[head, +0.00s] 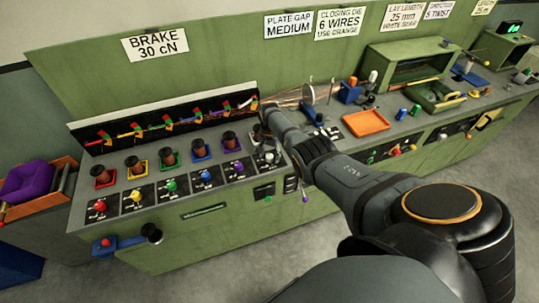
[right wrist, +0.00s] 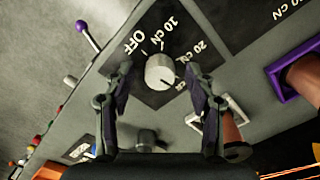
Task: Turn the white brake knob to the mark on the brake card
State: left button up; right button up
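The brake card (head: 157,43) on the green back panel reads "BRAKE 30 cN". The white brake knob (right wrist: 159,71) sits on a dark dial plate (right wrist: 152,98) with OFF, 10 cN and 20 cN readable; a further label is mostly hidden by a finger. A small dark mark shows at the knob's lower right; its exact setting is hard to tell. My right gripper (right wrist: 159,75) is open, its fingers on either side of the knob with gaps visible. My left gripper is out of view.
Red, yellow, green, blue and purple knobs (head: 238,168) stand in a row to the left, with copper spools (head: 200,150) behind them. A purple-tipped lever (right wrist: 87,35) sticks out from the bench front. An orange tray (head: 365,123) lies to the right.

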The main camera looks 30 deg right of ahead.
aim_at(270, 156)
jog(key=shift+r, duration=0.1)
notch_tip(270, 156, up, 12)
dwell(0.5)
dwell(0.4)
